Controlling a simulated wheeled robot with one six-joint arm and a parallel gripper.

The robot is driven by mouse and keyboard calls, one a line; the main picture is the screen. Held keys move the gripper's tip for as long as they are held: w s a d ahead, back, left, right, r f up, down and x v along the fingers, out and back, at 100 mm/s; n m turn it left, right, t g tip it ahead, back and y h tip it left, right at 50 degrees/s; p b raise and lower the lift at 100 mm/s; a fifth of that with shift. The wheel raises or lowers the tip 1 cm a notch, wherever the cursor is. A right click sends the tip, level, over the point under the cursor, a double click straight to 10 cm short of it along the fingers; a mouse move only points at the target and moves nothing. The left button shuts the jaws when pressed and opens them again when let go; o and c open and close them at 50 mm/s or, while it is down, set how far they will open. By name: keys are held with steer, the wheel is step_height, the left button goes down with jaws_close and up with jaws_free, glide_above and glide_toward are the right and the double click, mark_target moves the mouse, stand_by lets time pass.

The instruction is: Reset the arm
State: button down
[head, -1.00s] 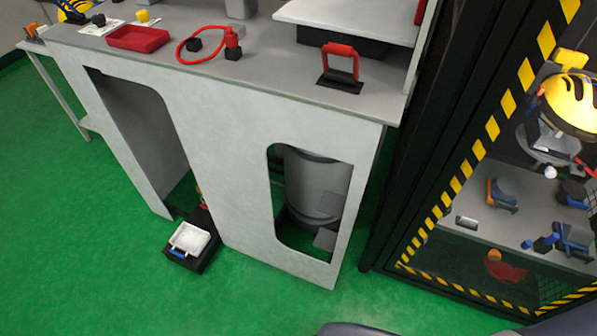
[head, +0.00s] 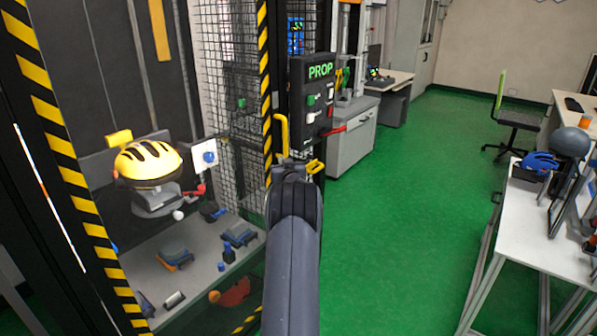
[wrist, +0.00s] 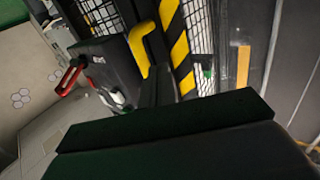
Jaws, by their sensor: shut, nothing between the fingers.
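My arm reaches forward from the bottom middle of the head view, and my gripper (head: 297,166) is at its far end, in front of the striped cage post. Its fingers are hard to make out there. In the wrist view my gripper (wrist: 165,122) shows as a wide dark block across the lower part, shut and empty. A yellow handle (head: 282,132) shows just above the gripper in the head view. The yellow handle also shows beyond the gripper in the wrist view (wrist: 139,48); I cannot tell whether they touch.
A black control box marked PROP (head: 312,98) stands just beyond the gripper. The cage on the left holds a yellow helmet (head: 148,163) above a grey base. A white table (head: 520,225) with a blue helmet (head: 537,162) is at the right. Green floor (head: 405,210) between is clear.

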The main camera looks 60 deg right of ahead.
steer(key=s, duration=0.7)
steer(key=shift+a+b, duration=0.15)
steer(key=shift+b, duration=0.3)
steer(key=shift+w, duration=0.1)
